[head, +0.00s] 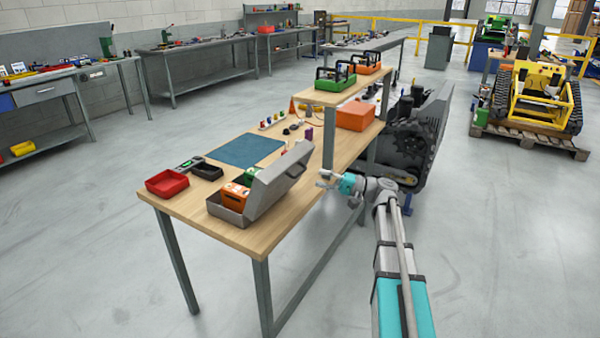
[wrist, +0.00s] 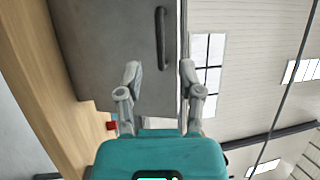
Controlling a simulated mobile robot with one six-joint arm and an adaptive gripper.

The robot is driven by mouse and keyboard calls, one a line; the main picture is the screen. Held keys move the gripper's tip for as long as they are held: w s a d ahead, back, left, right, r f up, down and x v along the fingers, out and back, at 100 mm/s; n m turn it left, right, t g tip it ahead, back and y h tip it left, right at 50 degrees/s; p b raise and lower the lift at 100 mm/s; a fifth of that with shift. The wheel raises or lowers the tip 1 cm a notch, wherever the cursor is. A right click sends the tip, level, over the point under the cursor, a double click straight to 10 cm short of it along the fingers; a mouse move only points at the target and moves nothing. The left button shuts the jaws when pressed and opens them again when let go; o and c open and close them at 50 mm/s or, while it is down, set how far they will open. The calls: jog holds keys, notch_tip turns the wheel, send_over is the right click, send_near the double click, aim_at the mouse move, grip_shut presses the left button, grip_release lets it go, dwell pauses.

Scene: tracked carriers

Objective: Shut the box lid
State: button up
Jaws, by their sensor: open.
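The grey box (head: 226,213) stands near the front end of the wooden table, with an orange item (head: 235,196) and a green item (head: 250,175) in it. Its grey lid (head: 279,179) is open, tilted up on the box's right side, with a handle on its outer face. In the wrist view the lid (wrist: 110,40) fills the upper left, with its dark handle (wrist: 161,38) upright. My gripper (head: 322,179) is to the right of the lid, apart from it in the head view. Its two fingers (wrist: 160,72) are spread, with nothing held between them.
A red tray (head: 167,182) and a black tray (head: 206,172) stand beyond the box on the wooden table (head: 185,213). A blue mat (head: 238,150) lies farther back. A raised shelf (head: 322,97) with a leg stands behind my gripper. Floor is clear at the right front.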

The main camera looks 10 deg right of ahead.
aim_at(300, 172)
jog(key=p+x, duration=0.1)
jog(key=x, duration=0.6)
jog(key=shift+w+a, duration=0.1)
grip_shut()
dwell(0.4)
